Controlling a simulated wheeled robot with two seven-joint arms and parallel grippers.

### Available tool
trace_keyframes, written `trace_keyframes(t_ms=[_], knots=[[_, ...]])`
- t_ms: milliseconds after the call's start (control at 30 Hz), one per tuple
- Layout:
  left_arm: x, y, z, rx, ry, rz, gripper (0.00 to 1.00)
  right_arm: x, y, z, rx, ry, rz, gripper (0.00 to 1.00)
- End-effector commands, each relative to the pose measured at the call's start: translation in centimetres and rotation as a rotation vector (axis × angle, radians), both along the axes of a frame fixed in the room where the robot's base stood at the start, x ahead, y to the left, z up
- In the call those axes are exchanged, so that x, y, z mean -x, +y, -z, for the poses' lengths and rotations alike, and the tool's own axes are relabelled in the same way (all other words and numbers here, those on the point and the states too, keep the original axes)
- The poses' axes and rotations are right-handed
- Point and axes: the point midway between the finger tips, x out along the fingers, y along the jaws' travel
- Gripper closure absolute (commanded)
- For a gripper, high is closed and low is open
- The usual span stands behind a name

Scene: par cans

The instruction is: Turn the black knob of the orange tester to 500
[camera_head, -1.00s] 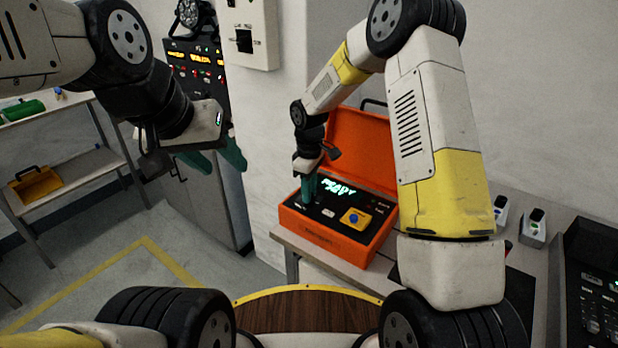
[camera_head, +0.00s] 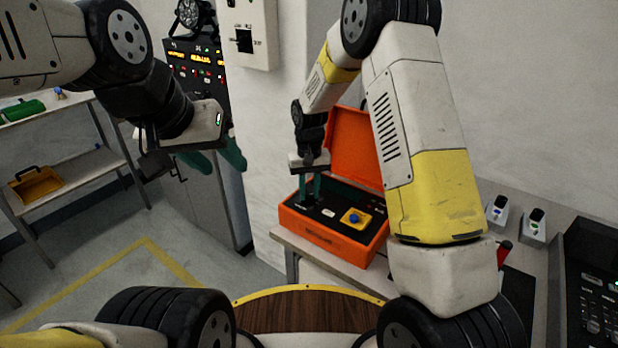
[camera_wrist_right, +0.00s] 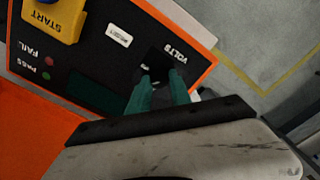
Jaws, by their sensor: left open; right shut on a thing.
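The orange tester (camera_head: 312,232) stands with its lid up on a bench, and also fills the right wrist view (camera_wrist_right: 172,20). Its black panel carries a yellow block with a blue button, marked START, PASS and FAIL lamps, and a VOLTS label. My right gripper (camera_head: 310,202) points down at the panel's left part. In the wrist view its green fingers (camera_wrist_right: 160,88) are shut on the black knob (camera_wrist_right: 152,66) beside VOLTS; the fingers hide much of it and its setting is unreadable. My left gripper (camera_head: 215,160) is open and empty, away to the left.
The bench (camera_head: 345,270) has a narrow bare strip in front of the tester. My right arm crosses above its right side. Two small devices (camera_head: 532,228) and a black console (camera_head: 592,275) stand at the right.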

Motion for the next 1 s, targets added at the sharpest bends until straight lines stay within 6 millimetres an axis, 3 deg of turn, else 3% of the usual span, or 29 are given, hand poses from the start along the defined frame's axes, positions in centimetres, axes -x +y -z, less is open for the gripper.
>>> trace_keyframes(t_ms=[600, 1000], knots=[[0.0, 0.0, 0.0, 0.0, 0.0, 0.0, 0.52, -0.12, 0.05, -0.05, -0.002, -0.004, 0.566, 1.0], [0.0, 0.0, 0.0, 0.0, 0.0, 0.0, 0.52, -0.13, 0.06, -0.06, -0.001, -0.004, 0.788, 1.0]])
